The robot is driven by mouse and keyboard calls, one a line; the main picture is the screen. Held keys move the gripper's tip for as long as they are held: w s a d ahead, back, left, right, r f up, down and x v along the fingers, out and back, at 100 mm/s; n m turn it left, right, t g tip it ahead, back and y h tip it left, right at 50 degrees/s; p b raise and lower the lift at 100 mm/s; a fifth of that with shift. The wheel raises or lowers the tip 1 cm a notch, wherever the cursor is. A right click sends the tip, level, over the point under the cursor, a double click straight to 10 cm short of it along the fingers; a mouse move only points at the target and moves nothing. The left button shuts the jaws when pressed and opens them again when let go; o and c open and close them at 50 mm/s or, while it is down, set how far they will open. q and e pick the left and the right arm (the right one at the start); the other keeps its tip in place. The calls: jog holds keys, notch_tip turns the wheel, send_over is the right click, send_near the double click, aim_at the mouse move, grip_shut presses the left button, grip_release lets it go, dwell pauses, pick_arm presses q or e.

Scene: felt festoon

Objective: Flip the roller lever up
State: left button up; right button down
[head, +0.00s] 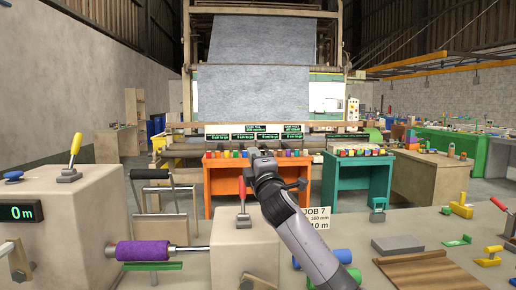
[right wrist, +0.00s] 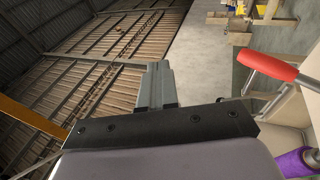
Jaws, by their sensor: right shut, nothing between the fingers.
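A red-handled lever (head: 243,192) stands upright on the beige block (head: 245,245) at the right end of the purple roller (head: 145,250). Its red handle (right wrist: 267,67) shows large at the right of the right wrist view, with part of the purple roller (right wrist: 293,163) below it. A yellow-handled lever (head: 75,150) stands nearly upright on the taller beige housing at left. No label shows which is the roller lever. My right gripper (head: 254,153) is raised just above and right of the red handle in the picture, shut and empty, apart from it. My left gripper is out of view.
A display reading "0 m" (head: 20,212) is on the left housing. A JOB 7 sign (head: 316,217), blue and green rolls and a brown board (head: 430,270) are on the bench to the right. Orange (head: 226,186) and teal stands are beyond it.

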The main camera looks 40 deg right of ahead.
jog(key=shift+s+a+r, duration=0.25)
jog(key=shift+s+r, duration=0.3)
jog(key=shift+s, duration=0.1)
jog(key=shift+s+a+r, duration=0.2)
jog(key=shift+s+r, duration=0.35)
jog(key=shift+s, duration=0.1)
